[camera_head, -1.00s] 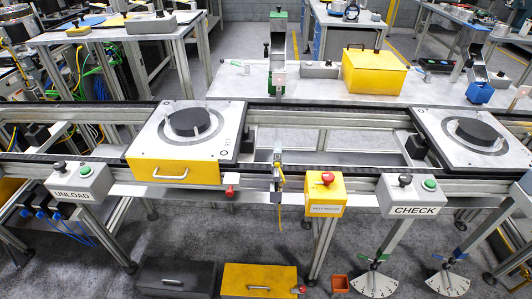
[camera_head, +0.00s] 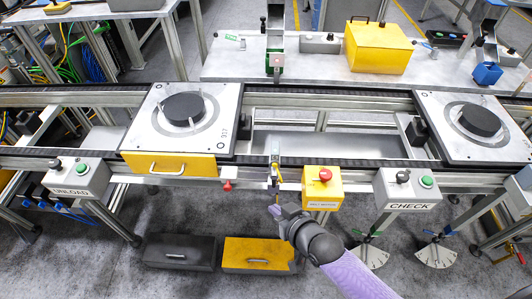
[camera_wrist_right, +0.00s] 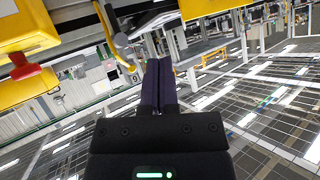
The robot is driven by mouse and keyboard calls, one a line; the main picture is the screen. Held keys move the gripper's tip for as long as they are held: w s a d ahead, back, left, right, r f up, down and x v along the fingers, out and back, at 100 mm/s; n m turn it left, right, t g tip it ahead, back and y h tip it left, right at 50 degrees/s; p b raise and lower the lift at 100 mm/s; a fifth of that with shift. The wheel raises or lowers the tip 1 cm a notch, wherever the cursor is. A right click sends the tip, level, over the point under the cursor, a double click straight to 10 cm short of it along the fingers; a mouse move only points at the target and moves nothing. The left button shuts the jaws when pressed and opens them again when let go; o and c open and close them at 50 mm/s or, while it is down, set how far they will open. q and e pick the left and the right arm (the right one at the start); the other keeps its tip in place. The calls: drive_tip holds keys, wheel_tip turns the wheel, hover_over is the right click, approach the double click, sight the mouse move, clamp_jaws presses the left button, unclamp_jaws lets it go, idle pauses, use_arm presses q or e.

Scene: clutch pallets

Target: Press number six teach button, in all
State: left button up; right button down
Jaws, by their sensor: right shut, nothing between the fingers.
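My right gripper (camera_head: 277,212) is shut and empty. It is in front of the conveyor, just below a small hanging yellow-and-grey fixture (camera_head: 275,174) on the front rail. In the right wrist view its dark fingers (camera_wrist_right: 158,88) are together. Just left of them is a small tag (camera_wrist_right: 135,78) with a digit, 6 or 9; I cannot tell which. I cannot make out a teach button marked six. My left gripper is not in view.
The red button tops a yellow box (camera_head: 321,188) right of my gripper; it also shows in the wrist view (camera_wrist_right: 25,68). Two pallets with black discs (camera_head: 183,107) (camera_head: 479,119) sit on the conveyor. Grey and yellow cases (camera_head: 180,252) (camera_head: 258,253) lie on the floor.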

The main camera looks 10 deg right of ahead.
sight(275, 165)
drive_tip(key=shift+w+a+r, duration=0.15)
drive_tip(key=shift+w+r, duration=0.1)
drive_tip(key=shift+r, duration=0.2)
drive_tip(key=w+b, duration=0.1)
drive_tip(key=w, duration=0.1)
drive_tip(key=w+d+b, duration=0.1)
drive_tip(key=w+b, duration=0.1)
drive_tip(key=w, duration=0.1)
drive_tip(key=w+d+b, duration=0.1)
drive_tip(key=w+b, duration=0.1)
drive_tip(key=w, duration=0.1)
drive_tip(key=shift+w+d, duration=0.2)
